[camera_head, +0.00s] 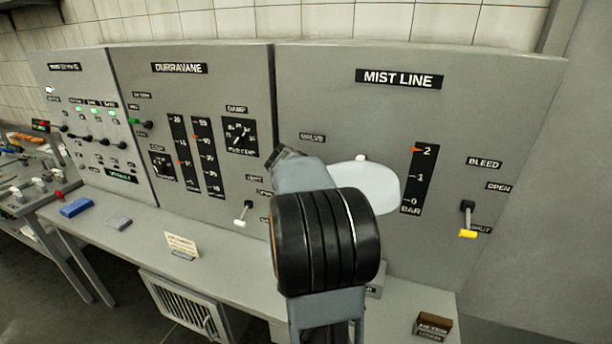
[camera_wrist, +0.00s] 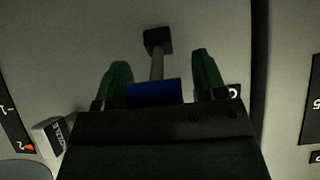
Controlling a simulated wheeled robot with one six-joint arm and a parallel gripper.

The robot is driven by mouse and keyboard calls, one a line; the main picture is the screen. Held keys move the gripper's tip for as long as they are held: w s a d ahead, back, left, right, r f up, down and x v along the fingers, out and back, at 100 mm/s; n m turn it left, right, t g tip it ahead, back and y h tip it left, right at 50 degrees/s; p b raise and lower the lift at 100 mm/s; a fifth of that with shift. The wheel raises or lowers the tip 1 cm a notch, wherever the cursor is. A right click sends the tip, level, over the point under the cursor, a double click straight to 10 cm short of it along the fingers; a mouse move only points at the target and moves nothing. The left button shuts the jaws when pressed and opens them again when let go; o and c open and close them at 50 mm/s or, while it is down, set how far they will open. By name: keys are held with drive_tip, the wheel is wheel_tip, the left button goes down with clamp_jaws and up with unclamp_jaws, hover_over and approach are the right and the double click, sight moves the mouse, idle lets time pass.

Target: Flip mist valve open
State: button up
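The mist line panel (camera_head: 500,130) is at the right in the head view, with a valve label (camera_head: 312,138) at its upper left. My arm covers the area below that label, so the valve lever is hidden there. In the wrist view, a lever with a dark square base (camera_wrist: 157,39), a grey stem and a blue handle (camera_wrist: 153,93) stands at the middle. My gripper (camera_wrist: 164,76) has its green fingers on either side of the blue handle. The fingers are apart, with a visible gap on the right; contact on the left is unclear.
The bar gauge (camera_head: 419,180) has its red pointer near 2. The bleed lever (camera_head: 467,219) has its yellow tip down by the shut label. A pale round disc (camera_head: 375,186) shows beside my arm.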

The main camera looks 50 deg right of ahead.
drive_tip(key=v, duration=1.3)
drive_tip(key=shift+s+a+r, duration=0.2)
drive_tip(key=shift+a+r, duration=0.05)
idle(0.4)
